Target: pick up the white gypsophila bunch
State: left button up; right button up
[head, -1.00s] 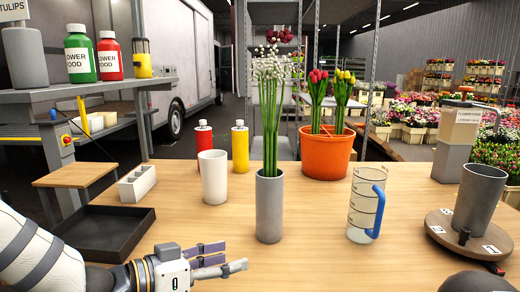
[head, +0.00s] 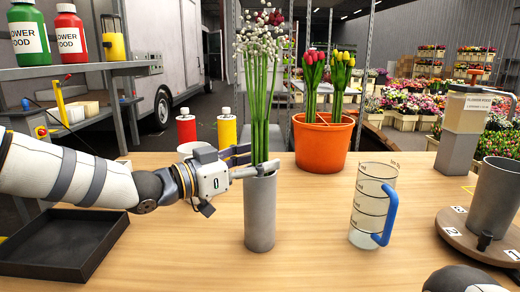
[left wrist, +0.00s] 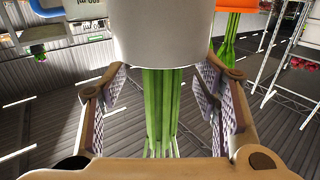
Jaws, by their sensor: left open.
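The white gypsophila bunch (head: 257,40) stands upright in the grey cylindrical vase (head: 259,215), its green stems rising above the rim. My left gripper (head: 243,160) is just above the vase rim, with its fingers level with the lower stems. In the left wrist view the open jaws (left wrist: 161,105) have one finger on each side of the green stems (left wrist: 160,112), with gaps visible. The vase (left wrist: 163,30) fills the top middle of that view, which looks upside down. The flower heads are out of the wrist view.
An orange bucket (head: 322,146) with red and yellow tulips stands behind right. A clear measuring jug (head: 366,215) is right of the vase. Red (head: 186,131) and yellow (head: 227,131) bottles stand behind my gripper. A black tray (head: 62,250) lies at left.

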pick_arm(q)
jog(key=shift+w+d, duration=0.2)
jog(key=shift+d, duration=0.05)
grip_shut()
notch_tip(320, 180, up, 28)
jog(key=p, duration=0.3)
pick_arm(e)
jog(key=shift+t, duration=0.7)
jog(key=w+r, duration=0.3)
jog(key=shift+w+r, duration=0.2)
jog(key=shift+r, duration=0.05)
